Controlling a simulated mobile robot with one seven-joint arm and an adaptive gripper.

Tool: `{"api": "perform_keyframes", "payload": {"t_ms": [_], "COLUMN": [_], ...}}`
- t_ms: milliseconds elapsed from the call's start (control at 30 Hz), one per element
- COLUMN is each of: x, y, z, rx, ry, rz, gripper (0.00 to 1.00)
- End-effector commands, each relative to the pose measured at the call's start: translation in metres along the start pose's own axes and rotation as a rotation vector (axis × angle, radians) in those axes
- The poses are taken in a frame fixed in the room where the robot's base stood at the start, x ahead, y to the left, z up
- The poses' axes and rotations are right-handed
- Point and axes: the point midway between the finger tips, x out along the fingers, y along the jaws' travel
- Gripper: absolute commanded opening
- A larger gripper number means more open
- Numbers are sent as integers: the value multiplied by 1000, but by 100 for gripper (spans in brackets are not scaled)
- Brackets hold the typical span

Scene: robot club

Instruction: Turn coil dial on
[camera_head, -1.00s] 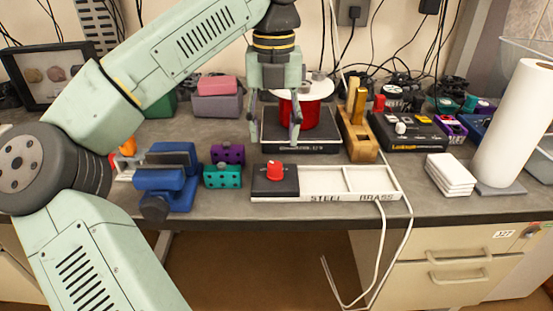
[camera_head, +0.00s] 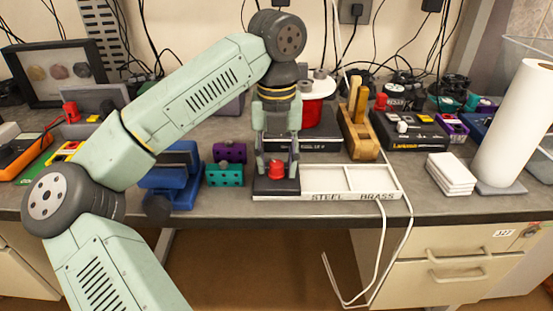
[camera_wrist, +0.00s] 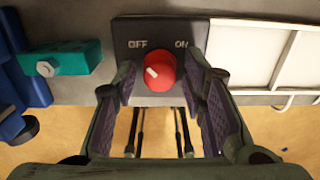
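The coil dial is a red knob (camera_head: 277,169) on a dark panel (camera_head: 260,187) at the left end of a white tray. In the wrist view the knob (camera_wrist: 160,71) sits below the printed words OFF on the left and ON on the right. Its white mark points up and left, toward OFF. My gripper (camera_head: 277,165) is over the panel, pointing down. In the wrist view its fingers (camera_wrist: 160,88) are open, one on each side of the knob, with visible gaps. Nothing is held.
The white tray (camera_head: 347,194), marked STEEL and BRASS, extends right from the panel. Teal (camera_head: 225,175) and purple (camera_head: 230,152) blocks and a blue vise (camera_head: 172,180) stand to the left. A red spool (camera_head: 312,112) and a wooden plane (camera_head: 358,125) are behind.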

Motion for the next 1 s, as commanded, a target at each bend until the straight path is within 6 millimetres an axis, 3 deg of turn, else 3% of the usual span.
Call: {"api": "perform_keyframes", "payload": {"t_ms": [533, 1000], "x": [0, 1], "y": [0, 0], "z": [0, 0], "rx": [1, 112], "ry": [0, 0], "rz": [-1, -1], "gripper": [0, 0]}}
